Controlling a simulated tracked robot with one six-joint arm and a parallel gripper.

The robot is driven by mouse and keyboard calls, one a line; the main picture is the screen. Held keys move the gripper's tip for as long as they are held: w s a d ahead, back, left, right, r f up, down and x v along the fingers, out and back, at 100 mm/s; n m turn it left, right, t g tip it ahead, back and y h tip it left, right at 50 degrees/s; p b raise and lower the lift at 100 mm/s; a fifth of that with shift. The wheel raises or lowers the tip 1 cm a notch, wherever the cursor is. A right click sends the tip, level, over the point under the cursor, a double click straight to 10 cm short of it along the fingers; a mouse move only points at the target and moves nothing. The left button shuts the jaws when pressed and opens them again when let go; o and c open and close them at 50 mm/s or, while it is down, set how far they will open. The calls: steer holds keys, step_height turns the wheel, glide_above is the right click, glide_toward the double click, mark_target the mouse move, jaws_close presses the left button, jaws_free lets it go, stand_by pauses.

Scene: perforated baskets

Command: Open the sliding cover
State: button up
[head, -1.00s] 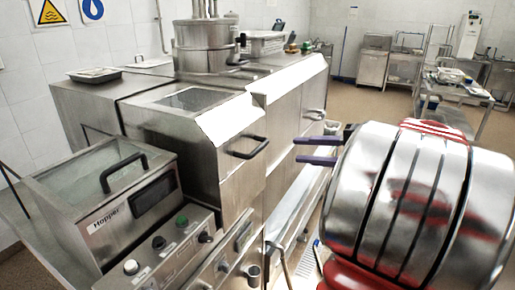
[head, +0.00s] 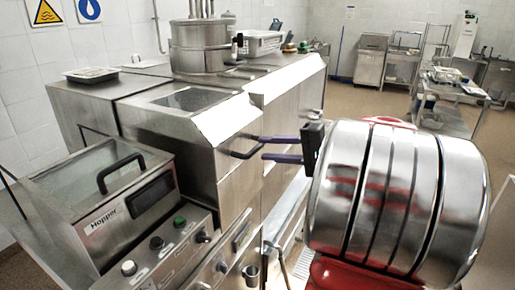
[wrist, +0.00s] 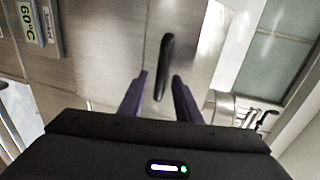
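A steel machine front (head: 215,165) with a black bar handle (head: 240,150) stands left of my gripper (head: 263,148) in the head view. My gripper's two purple fingers are open and point left at this handle, with their tips at its right end. In the wrist view, the black handle (wrist: 163,65) stands out between the open fingers of my gripper (wrist: 160,78), with a gap visible on each side. No grip on it shows. The frames do not make clear which part is the sliding cover.
A hopper (head: 100,195) with a clear lid and its own black handle (head: 120,172) is at left, beside a knobbed control panel (head: 165,250). A steel pot (head: 200,47) and a white basket (head: 262,42) stand on the machine.

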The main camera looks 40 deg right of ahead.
mark_target(257, 145)
steer(key=shift+x, duration=2.3)
steer(key=shift+c, duration=0.2)
jaws_close()
